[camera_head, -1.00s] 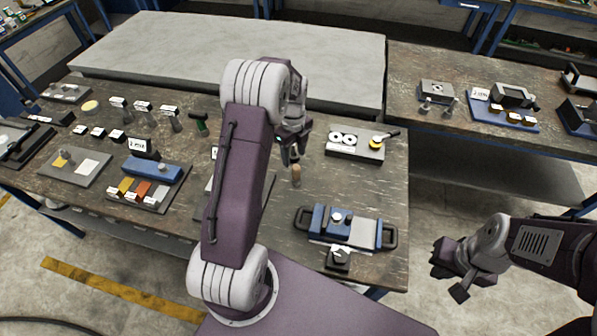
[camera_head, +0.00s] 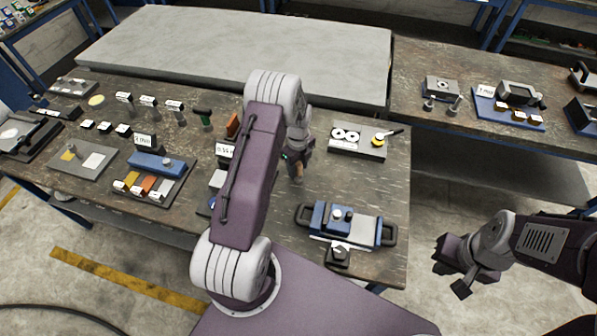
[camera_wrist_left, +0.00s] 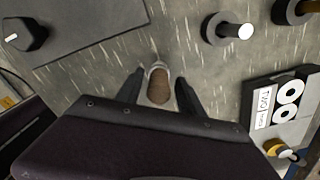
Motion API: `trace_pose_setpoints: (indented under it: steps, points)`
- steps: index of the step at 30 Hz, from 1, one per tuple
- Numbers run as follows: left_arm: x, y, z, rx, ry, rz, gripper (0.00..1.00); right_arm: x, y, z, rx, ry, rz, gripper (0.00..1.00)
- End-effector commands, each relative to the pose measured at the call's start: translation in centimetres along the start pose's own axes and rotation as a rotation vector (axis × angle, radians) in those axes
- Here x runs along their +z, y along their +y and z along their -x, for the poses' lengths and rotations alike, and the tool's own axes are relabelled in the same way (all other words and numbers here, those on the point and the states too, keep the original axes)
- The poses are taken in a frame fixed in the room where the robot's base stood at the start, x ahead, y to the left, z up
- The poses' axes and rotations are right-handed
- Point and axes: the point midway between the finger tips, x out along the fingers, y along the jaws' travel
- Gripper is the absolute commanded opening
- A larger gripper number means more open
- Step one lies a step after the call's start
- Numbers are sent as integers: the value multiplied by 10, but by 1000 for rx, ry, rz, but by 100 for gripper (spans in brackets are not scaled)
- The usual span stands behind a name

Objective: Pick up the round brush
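The round brush, with a brown rounded top, stands on the worn table; in the left wrist view the brush (camera_wrist_left: 158,86) sits between my left gripper's two dark fingers (camera_wrist_left: 159,92). Narrow gaps show on both sides, so the fingers are around it and look apart from it. In the head view my left gripper (camera_head: 297,163) is down at the brush (camera_head: 298,173), partly hiding it. The brush's lower part is hidden. My right gripper (camera_head: 456,268) hangs over the floor, right of the table, away from the brush; its finger opening is unclear.
A grey plate with two white rings and a yellow part (camera_head: 358,142) lies right of the brush. A blue device with black handles (camera_head: 345,226) is in front. A green-handled tool (camera_head: 204,119) stands to the left. A large grey slab (camera_head: 235,50) lies behind.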

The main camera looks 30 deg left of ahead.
Motion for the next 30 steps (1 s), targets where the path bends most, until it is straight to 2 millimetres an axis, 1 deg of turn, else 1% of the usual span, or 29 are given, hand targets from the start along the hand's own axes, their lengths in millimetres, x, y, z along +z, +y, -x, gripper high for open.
trace_pose_setpoints:
  steps: [1, 2, 3, 4, 14, 17, 20, 22, 23, 24, 30]
  points:
    - [0, 0, 0, 0, 0, 0, 27, 0, 0, 0, 0, 0, 0, 0]
    - [0, 0, 0, 0, 0, 0, 19, 0, 0, 0, 0, 0, 0, 0]
    - [0, 0, 0, 0, 0, 0, 8, 0, 0, 0, 0, 0, 0, 0]
    - [0, 0, 0, 0, 0, 0, 0, 0, 0, 0, 0, 0, 0, 0]
    - [0, 0, 2, -1, 0, 0, 0, 0, 0, -1, 0, 0, 0, 0]
    - [1, -1, 10, -2, -1, 0, 0, 0, 0, -3, 0, 0, 0, 0]
    - [1, -1, 24, -3, -2, 0, 0, 1, 0, -6, 0, 0, 0, 0]
    - [1, -1, 38, -4, -2, 0, 0, 1, 0, -9, 0, 0, 0, 0]
    - [-2, -1, 44, -4, -2, -1, 0, 1, 0, -10, 0, 0, 0, 0]
    - [-12, -1, 48, -3, -1, -3, 0, 1, 0, -11, 0, 0, 0, 0]
    - [-60, 0, 75, -3, -1, -5, 0, 2, 0, -19, 0, 0, 0, 0]
